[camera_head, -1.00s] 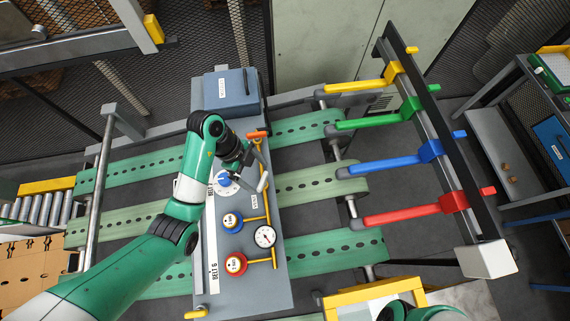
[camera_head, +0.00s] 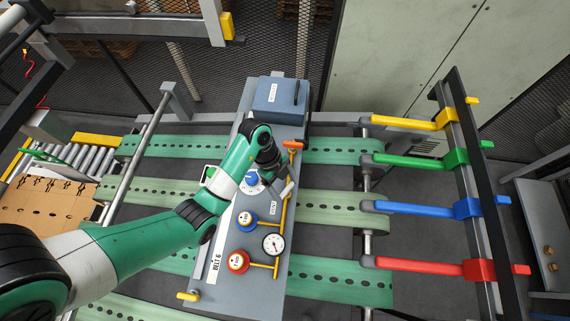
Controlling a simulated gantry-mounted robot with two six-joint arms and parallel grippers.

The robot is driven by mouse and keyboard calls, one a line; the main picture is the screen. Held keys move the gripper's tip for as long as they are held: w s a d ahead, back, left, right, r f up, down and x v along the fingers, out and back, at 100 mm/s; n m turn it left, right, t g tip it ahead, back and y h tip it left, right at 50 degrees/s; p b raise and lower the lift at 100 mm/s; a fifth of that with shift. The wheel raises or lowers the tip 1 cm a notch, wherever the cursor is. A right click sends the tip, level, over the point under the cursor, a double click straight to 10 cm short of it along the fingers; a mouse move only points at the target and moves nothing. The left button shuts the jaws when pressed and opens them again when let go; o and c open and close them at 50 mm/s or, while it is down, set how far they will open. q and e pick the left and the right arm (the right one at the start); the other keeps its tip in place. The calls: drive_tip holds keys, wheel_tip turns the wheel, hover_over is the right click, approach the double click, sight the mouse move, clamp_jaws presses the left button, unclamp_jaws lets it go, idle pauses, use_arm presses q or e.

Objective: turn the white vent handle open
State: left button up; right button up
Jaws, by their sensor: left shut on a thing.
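The white vent handle (camera_head: 287,188) is a short pale bar on the blue-grey panel (camera_head: 215,283), just above the VENT label and close to the yellow pipe. It lies tilted, its upper end to the right. My left gripper (camera_head: 281,180) reaches down from the upper left and is shut on the handle. The dark wrist hides part of the handle and the fingertips are small, so the exact hold is hard to see. My right gripper is not in view.
An orange lever (camera_head: 292,145) sits just above the handle. A blue dial (camera_head: 252,179), blue knob (camera_head: 246,220), red knob (camera_head: 238,261) and round gauge (camera_head: 273,244) are close by. A blue-grey box (camera_head: 280,100) stands at the panel's top. Coloured arms (camera_head: 420,207) are at right.

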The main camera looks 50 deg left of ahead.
use_arm(q)
drive_tip(key=shift+n, duration=0.3)
drive_tip(key=shift+s+d+n+t+y, duration=0.1)
drive_tip(key=shift+n+t+y, duration=0.3)
drive_tip(key=shift+n, duration=0.95)
drive_tip(key=shift+n+t+y, duration=0.1)
drive_tip(key=shift+n+t, duration=0.5)
drive_tip(key=shift+n, duration=0.75)
drive_tip(key=o, duration=1.1)
drive_tip(key=shift+o, duration=0.2)
